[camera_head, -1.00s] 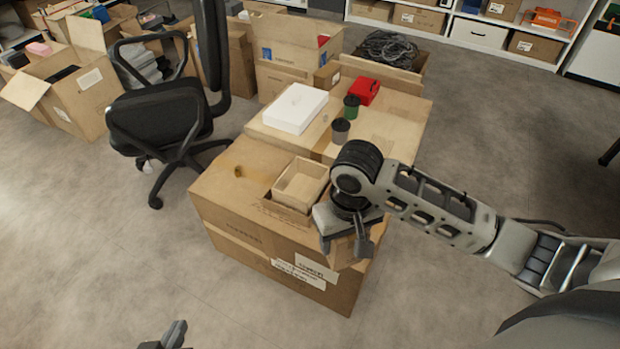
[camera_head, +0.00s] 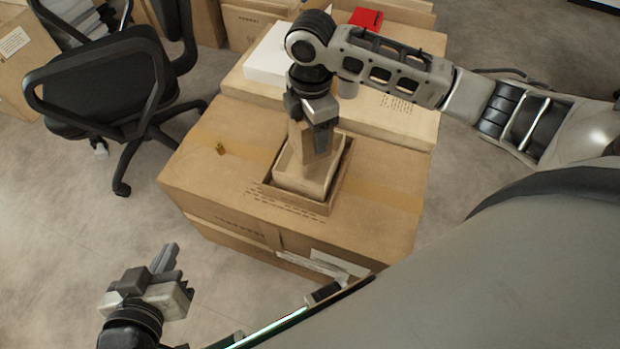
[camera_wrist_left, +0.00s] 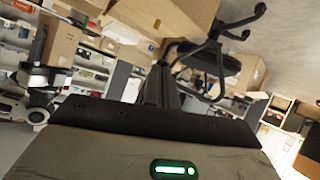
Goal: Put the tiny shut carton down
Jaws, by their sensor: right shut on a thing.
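My right gripper (camera_head: 310,132) is shut on the tiny shut carton (camera_head: 297,140), a small brown box partly hidden by the fingers. It holds the carton over a small open carton (camera_head: 303,183), at its back part. I cannot tell whether the held carton touches anything below. The open carton sits in a recess in the top of a large brown carton (camera_head: 385,195). My left gripper (camera_head: 166,258) hangs low at the left, over the floor, away from the cartons. Its fingers look close together, but their gap is unclear.
A white box (camera_head: 268,62) and a red box (camera_head: 366,18) are on the cartons behind. A black office chair (camera_head: 100,95) stands at the left. The large carton's top has bare room left and right of the recess. The floor in front is clear.

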